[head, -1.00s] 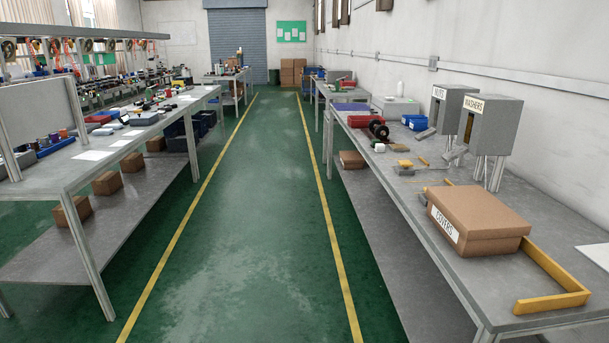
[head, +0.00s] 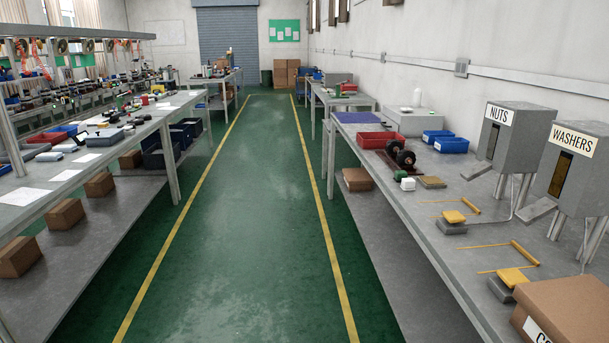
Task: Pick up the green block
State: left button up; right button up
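A small green piece (head: 400,175) sits on the right-hand bench, just behind a small white block (head: 408,184). It is partly hidden and too small for me to tell its full shape. It lies close to a dark rotor-like part with a red end (head: 402,156). Neither of my grippers is in view.
The right bench (head: 450,258) also holds a red tray (head: 381,140), blue bins (head: 451,145), the nuts dispenser (head: 518,140), the washers dispenser (head: 574,170) and a cardboard box (head: 570,310). The green aisle (head: 240,220) between yellow lines is clear.

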aim_at(398, 174)
jog(key=i+z, duration=0.15)
jog(key=i, duration=0.4)
jog(key=i+j+z, duration=0.2)
jog(key=i, duration=0.35)
jog(key=i+j+z, duration=0.15)
jog(key=i, duration=0.4)
